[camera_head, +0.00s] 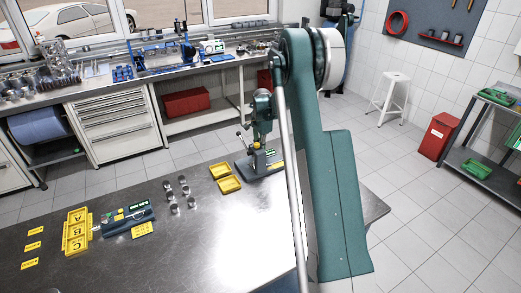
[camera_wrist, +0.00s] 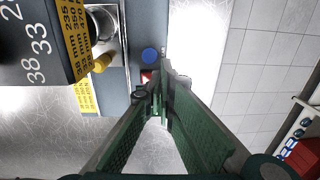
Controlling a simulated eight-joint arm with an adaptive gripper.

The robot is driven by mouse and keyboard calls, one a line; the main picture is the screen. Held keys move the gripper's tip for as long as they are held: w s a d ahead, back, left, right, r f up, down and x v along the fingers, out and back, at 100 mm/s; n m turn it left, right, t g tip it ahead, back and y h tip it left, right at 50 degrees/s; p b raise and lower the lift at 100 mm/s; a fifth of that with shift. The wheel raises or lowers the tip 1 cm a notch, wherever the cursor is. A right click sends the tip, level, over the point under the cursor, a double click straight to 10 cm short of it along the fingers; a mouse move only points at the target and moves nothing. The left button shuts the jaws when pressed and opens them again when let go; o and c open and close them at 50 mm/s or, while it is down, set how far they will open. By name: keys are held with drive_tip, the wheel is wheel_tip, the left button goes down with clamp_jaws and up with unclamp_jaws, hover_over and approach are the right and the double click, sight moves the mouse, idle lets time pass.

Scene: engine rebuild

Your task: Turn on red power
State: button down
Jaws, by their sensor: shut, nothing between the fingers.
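A small red part (camera_wrist: 147,75), probably the red power switch, sits on a dark panel (camera_wrist: 140,48) in the wrist view. A blue round button (camera_wrist: 149,55) is just above it in the picture. My gripper (camera_wrist: 160,84) is shut and empty, with its fingertips at the lower edge of the red part, partly covering it. I cannot tell whether they touch. My gripper is not visible there.
On the steel table (camera_head: 215,240) are yellow trays (camera_head: 229,185), small metal cups (camera_head: 175,208) and a lettered yellow holder (camera_head: 77,232). The table's front middle is clear.

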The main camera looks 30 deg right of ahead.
drive_tip(key=shift+s+f, duration=0.25)
drive_tip(key=shift+s, duration=0.25)
drive_tip(key=shift+r, duration=0.1)
drive_tip(key=shift+r, duration=0.1)
wheel_tip(320, 180, up, 14)
drive_tip(key=w, duration=0.2)
drive_tip(key=shift+w+p, duration=0.3)
drive_tip(key=shift+f, duration=0.2)
drive_tip(key=shift+a, duration=0.1)
idle(0.5)
